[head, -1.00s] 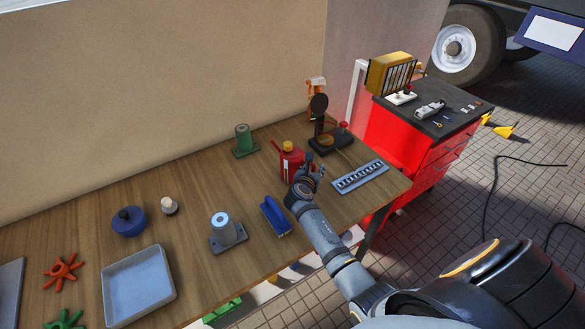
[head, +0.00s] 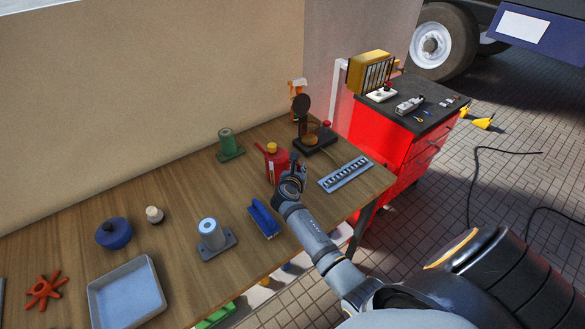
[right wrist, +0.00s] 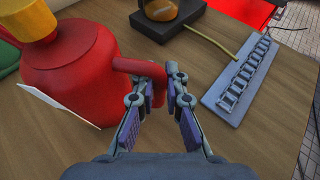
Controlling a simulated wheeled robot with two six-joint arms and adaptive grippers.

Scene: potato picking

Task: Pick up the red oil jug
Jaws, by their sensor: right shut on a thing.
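The red oil jug (head: 275,163) with a yellow cap stands upright on the wooden table, toward its right end. My right gripper (head: 297,166) is at the jug's right side. In the right wrist view the jug (right wrist: 72,72) fills the left, and its red handle (right wrist: 145,67) reaches between the fingers of my right gripper (right wrist: 158,88). The gripper is shut on the handle. Whether the jug's base touches the table cannot be told for sure. My left gripper is not in view.
Right of the jug lies a grey slotted rail (head: 346,174). Behind is a black stand (head: 315,138). A red cabinet (head: 388,140) adjoins the table's right end.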

